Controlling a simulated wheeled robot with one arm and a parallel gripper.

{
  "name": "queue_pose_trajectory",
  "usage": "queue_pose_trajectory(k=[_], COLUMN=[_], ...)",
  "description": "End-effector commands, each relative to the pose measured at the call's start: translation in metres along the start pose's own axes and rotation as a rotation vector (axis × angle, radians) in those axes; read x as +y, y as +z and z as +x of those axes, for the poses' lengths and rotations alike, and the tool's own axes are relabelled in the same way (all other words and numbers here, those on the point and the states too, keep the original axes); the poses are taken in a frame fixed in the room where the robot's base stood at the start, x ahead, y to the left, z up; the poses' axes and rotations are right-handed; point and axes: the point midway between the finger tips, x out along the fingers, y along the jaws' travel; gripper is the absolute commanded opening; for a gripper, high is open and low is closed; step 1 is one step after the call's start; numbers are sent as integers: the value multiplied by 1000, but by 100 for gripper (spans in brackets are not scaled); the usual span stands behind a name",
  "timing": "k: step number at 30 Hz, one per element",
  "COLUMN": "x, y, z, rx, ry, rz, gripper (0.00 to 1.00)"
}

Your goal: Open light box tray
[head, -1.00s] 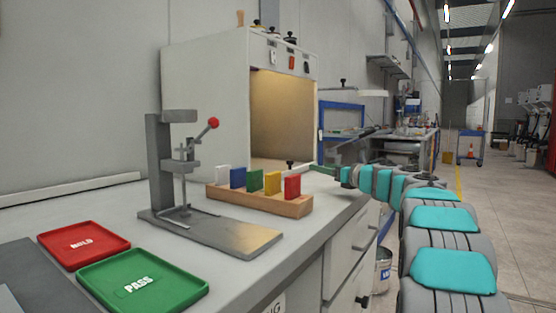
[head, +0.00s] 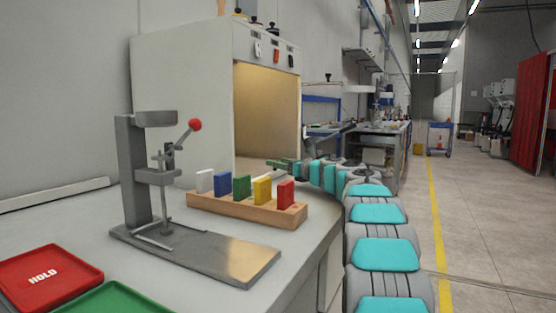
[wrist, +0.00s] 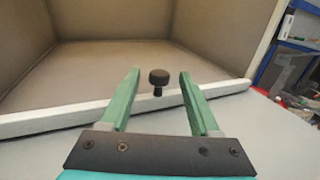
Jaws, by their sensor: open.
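The light box (head: 190,90) is a tall pale cabinet with an open, warmly lit front. In the wrist view, its tray shows as a pale front lip (wrist: 50,122) running across the bottom of the opening, with a grey-brown floor behind. A black round knob (wrist: 158,84) on a short stem stands at the lip. My gripper (wrist: 160,73) is open, its two green fingers on either side of the knob with gaps on both sides. In the head view, my gripper (head: 276,163) is at the lower front of the box; the knob is hard to make out there.
A wooden rack (head: 245,208) of coloured blocks stands on the bench left of my arm. A grey press with a red-knobbed lever (head: 140,180) is further left. Red (head: 45,277) and green (head: 118,301) trays lie at the front. Open floor (head: 480,220) is at right.

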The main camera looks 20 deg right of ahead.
Motion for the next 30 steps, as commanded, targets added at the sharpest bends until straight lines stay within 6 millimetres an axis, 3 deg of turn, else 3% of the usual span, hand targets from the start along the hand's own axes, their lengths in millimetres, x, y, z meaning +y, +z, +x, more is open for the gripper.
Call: queue_pose_trajectory(k=[4,12,27,30], x=[1,1,0,0], y=[3,2,1,1], z=[10,11,11,11], rx=[-2,-3,-2,-2], ry=[1,0,-1,-1], rz=[-3,-2,-1,-1], gripper=[63,62,5,0])
